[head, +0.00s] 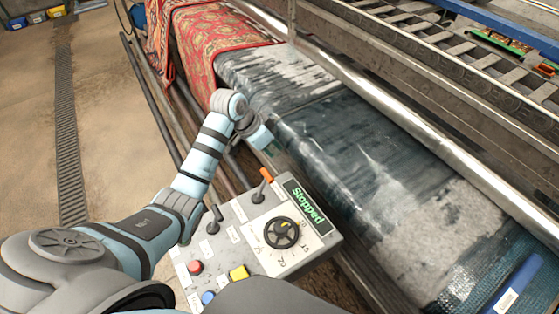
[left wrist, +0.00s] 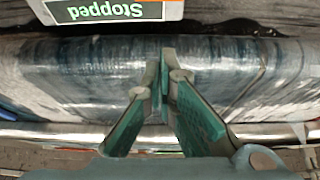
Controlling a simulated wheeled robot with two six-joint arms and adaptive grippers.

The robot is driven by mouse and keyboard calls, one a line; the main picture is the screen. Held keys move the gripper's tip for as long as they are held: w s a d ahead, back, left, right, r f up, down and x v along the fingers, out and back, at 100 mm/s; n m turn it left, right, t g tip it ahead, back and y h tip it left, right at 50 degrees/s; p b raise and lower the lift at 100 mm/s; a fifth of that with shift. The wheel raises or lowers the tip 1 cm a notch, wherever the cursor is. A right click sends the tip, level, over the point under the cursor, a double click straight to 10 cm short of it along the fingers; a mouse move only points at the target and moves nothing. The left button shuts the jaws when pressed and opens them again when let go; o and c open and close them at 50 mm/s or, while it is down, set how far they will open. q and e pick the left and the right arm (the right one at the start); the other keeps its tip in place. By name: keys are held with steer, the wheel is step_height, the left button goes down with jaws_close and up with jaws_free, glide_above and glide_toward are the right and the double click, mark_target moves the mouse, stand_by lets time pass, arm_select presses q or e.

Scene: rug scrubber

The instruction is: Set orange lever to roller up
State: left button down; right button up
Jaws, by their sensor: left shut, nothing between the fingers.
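The orange lever (head: 265,175) stands on the grey control panel (head: 234,236), at its far edge, tilted with its knob up and to the right. A display (head: 306,203) on the panel reads "Stopped" in green; it also shows upside down at the top of the left wrist view (left wrist: 108,12). My left gripper (head: 272,147) is just beyond the lever's knob, apart from it in the picture. In the left wrist view its green fingers (left wrist: 165,75) come together at the tips, shut and empty. The lever is not seen there. My right gripper is not in view.
A black lever (head: 215,215), a round dial (head: 281,233), a red button (head: 195,267), a yellow switch (head: 238,272) and a blue button (head: 208,297) share the panel. A wet roller bed (head: 340,150) with a red rug (head: 215,40) lies beyond.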

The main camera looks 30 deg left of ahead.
mark_target(263, 186)
arm_select(q)
steer(key=shift+s+d+r, duration=0.1)
steer(key=shift+s+r, duration=0.15)
steer(key=shift+s, duration=0.8)
steer(key=w+r+b+x, duration=0.1)
steer(key=w+b+x, duration=0.15)
steer(key=x, duration=0.85)
steer(key=shift+s+a+r+p, duration=0.1)
steer(key=shift+s+a+p, duration=0.3)
steer(key=shift+s, duration=0.4)
steer(key=shift+s+a+r+p, duration=0.1)
steer(key=shift+s+a+p, duration=0.35)
steer(key=shift+s, duration=0.35)
steer(key=shift+s+a+r+p, duration=0.1)
steer(key=shift+s+a+p, duration=0.3)
steer(key=shift+s, duration=0.4)
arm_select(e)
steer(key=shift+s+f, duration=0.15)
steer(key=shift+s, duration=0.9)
